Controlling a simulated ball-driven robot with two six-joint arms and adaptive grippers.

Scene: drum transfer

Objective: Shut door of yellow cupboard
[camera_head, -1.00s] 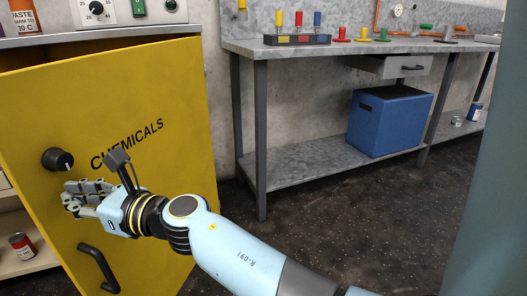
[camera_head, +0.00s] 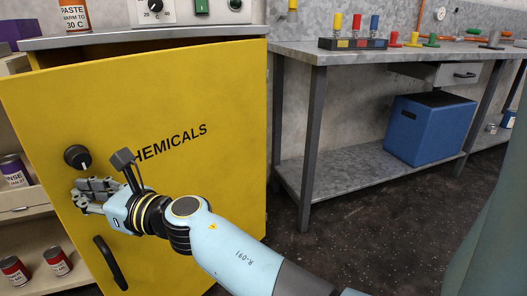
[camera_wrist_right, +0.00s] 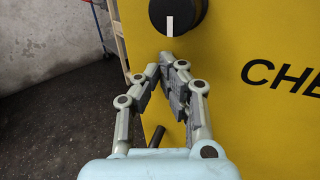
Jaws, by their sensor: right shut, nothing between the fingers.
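The yellow cupboard door (camera_head: 200,185), lettered CHEMICALS, stands ajar; shelves show past its left edge and a dark gap shows along its top. It carries a black knob (camera_head: 77,157) and a black handle (camera_head: 110,262). My right gripper (camera_head: 80,196) is shut and empty, in front of the door near its left edge, just below the knob and above the handle. In the right wrist view its fingertips (camera_wrist_right: 167,60) meet below the knob (camera_wrist_right: 176,14); whether they touch the door I cannot tell. My left gripper is not in view.
Shelves at the left hold several cans, among them a red can (camera_head: 57,261) and a purple one (camera_head: 14,171). A grey worktop (camera_head: 150,35) lies above the door. A workbench (camera_head: 420,50) with a blue box (camera_head: 430,128) below stands to the right. Dark floor (camera_head: 360,225) is clear between.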

